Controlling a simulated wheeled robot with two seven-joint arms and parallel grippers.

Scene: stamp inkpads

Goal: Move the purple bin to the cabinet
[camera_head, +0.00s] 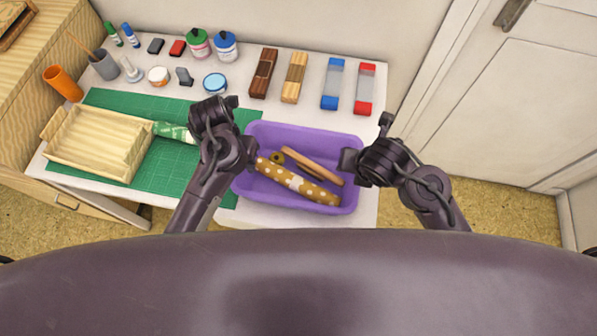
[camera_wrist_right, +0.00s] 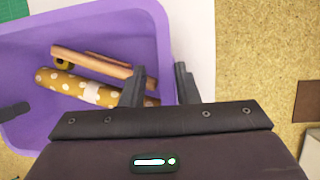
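The purple bin (camera_head: 305,133) is at the front right part of the white table. It holds a brown polka-dot roll (camera_head: 297,183), a wooden rod-like piece (camera_head: 312,166) and a small dark yellow roll (camera_head: 277,158). My left gripper (camera_head: 246,152) is at the bin's left rim; its fingers are too hidden to judge. My right gripper (camera_head: 350,165) is at the right rim. In the right wrist view, its fingers (camera_wrist_right: 162,84) stand apart, with the bin's wall (camera_wrist_right: 157,40) between them. No cabinet is clearly identifiable.
The white table (camera_head: 375,120) carries a green mat (camera_head: 200,165), a wooden tray (camera_head: 100,142), a green roll (camera_head: 174,132), and bottles, stamps and blocks along the back. A wooden drawer (camera_head: 75,202) is pulled out at left. A white door (camera_head: 515,105) stands right.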

